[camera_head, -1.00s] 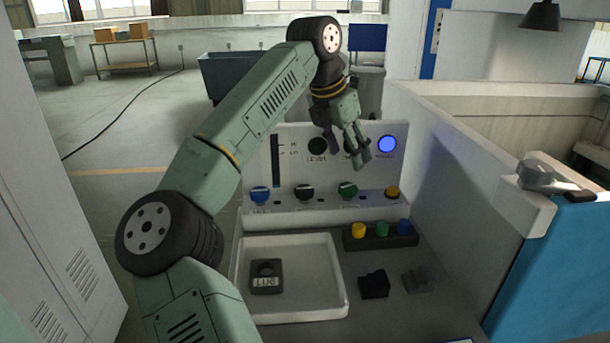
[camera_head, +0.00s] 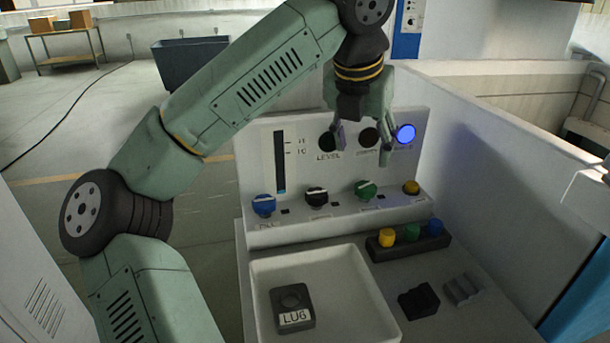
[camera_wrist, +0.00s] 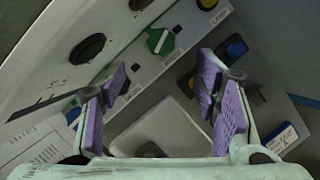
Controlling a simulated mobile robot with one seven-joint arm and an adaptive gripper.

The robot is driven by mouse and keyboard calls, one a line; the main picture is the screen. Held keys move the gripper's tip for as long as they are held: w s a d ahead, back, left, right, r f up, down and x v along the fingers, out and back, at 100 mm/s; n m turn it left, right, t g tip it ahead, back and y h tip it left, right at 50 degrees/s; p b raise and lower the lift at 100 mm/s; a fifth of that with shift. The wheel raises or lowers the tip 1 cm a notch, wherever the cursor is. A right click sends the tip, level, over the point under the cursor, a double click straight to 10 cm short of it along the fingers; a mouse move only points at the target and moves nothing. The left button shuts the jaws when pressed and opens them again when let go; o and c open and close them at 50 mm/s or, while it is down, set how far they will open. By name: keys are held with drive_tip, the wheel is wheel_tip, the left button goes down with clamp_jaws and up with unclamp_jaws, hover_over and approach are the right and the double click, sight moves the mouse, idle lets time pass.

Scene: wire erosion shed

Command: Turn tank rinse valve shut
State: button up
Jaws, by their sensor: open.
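My gripper (camera_head: 362,146) is open and empty, fingers pointing down in front of the upright part of the control panel (camera_head: 262,145). It is above the row of knobs, over the black knob (camera_head: 316,197) and green knob (camera_head: 366,190). A blue knob (camera_head: 263,205) is at the row's left, and a yellow button (camera_head: 411,187) at its right. The knob labels are too small to read, so I cannot tell which is the rinse valve. In the wrist view the green knob (camera_wrist: 160,40) shows beyond the gap between the purple finger pads (camera_wrist: 162,92), touching neither.
A lit blue lamp (camera_head: 405,134) is right of the gripper. A pale wall (camera_head: 500,180) bounds the right.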

sight(365, 186)
drive_tip(key=p+x, duration=0.2)
drive_tip(key=x, duration=0.8)
drive_tip(key=shift+d+f+p, duration=0.1)
drive_tip(key=shift+f+p, duration=0.25)
drive_tip(key=shift+p, duration=0.05)
drive_tip(key=shift+c, duration=0.3)
